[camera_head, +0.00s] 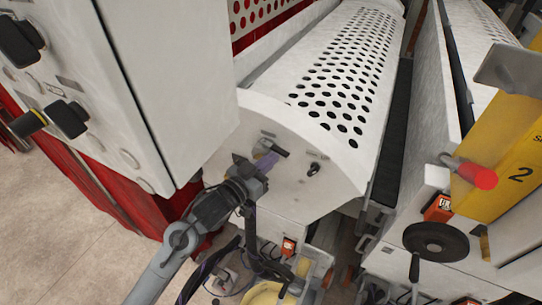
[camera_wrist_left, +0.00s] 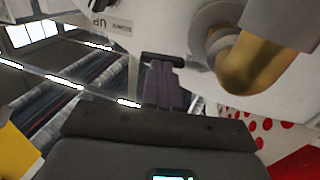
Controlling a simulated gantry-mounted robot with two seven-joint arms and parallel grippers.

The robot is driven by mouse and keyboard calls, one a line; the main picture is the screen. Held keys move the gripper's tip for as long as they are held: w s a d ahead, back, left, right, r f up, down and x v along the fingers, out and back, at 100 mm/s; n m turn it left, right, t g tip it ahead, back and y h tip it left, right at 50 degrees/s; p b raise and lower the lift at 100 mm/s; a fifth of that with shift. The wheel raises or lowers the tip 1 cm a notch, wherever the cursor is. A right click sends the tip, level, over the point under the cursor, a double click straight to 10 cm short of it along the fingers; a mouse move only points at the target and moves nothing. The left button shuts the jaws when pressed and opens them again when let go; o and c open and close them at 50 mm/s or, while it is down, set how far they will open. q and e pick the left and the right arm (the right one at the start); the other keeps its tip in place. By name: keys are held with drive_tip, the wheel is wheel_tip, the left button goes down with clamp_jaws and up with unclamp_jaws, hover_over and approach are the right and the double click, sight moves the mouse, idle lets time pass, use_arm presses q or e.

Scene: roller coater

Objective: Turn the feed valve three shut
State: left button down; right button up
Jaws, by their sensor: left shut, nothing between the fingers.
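My left gripper (camera_head: 268,158) is at the white end panel (camera_head: 290,190) of the perforated roller cover. Its purple fingers are closed together and hold nothing. A small black lever-like fitting (camera_head: 272,146) is right at the fingertips; I cannot tell whether they touch. In the left wrist view the closed fingers (camera_wrist_left: 162,65) point at the white panel, with a dark bar across their tips. A grey round fitting with a brass-coloured cylinder (camera_wrist_left: 245,65) is to their right. No readable mark shows which fitting is feed valve three. My right gripper is not in view.
A small black knob (camera_head: 313,169) is on the panel to the right. A white control cabinet (camera_head: 165,80) with black knobs stands close on the left. A black handwheel (camera_head: 436,241) and a yellow plate marked 2 (camera_head: 512,165) are at the right. Hoses hang below.

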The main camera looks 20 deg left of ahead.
sight(280, 151)
use_arm(q)
drive_tip(key=shift+w+d, duration=0.15)
drive_tip(key=shift+w, duration=0.25)
drive_tip(key=shift+w+d+r+p, duration=0.15)
drive_tip(key=shift+w+d+p, duration=0.3)
drive_tip(key=shift+p, duration=0.2)
drive_tip(key=shift+w+d, duration=0.25)
drive_tip(key=shift+f, duration=0.2)
drive_tip(key=shift+s, duration=0.2)
